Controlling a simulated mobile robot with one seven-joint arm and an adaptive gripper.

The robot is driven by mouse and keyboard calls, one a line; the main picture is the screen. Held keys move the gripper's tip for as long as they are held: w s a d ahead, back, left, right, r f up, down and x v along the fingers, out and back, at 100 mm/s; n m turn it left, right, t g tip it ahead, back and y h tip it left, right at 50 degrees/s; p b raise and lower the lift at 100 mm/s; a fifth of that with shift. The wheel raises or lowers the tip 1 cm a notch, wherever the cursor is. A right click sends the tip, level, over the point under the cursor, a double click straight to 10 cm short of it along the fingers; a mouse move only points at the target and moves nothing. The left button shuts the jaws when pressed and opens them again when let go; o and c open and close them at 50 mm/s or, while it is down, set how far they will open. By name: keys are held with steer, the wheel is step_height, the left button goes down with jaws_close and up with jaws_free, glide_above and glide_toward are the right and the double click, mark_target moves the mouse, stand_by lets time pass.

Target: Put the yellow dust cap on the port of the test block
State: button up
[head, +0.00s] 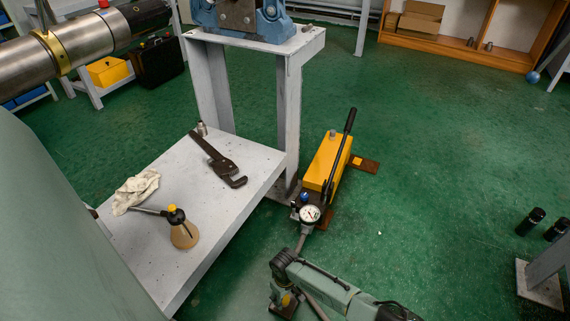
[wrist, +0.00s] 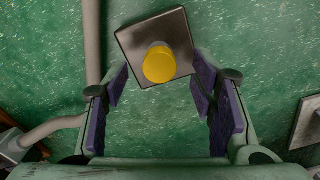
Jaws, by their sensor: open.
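The yellow dust cap (wrist: 159,64) is a round yellow piece over the middle of a dark metal plate-like block (wrist: 133,45), which looks like the test block. The cap appears to stand up from the block's top face. The port is hidden, and I cannot tell how far down the cap sits. My gripper (wrist: 160,88) is open, its purple-padded fingertips on either side just below the cap in the wrist view, with a gap to it. In the head view my gripper (head: 284,284) is low over the floor, with the cap (head: 286,299) small and partly hidden beside it.
A yellow hydraulic pump (head: 326,160) with a gauge and hose stands just behind my gripper. A grey bench (head: 235,222) with a wrench, rag and oil can is to the left. Dark cylinders (head: 531,221) stand at the right. Green floor between is clear.

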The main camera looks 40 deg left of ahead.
mark_target(285, 298)
step_height(285, 298, up, 9)
steer(key=shift+r, duration=0.2)
stand_by(0.6)
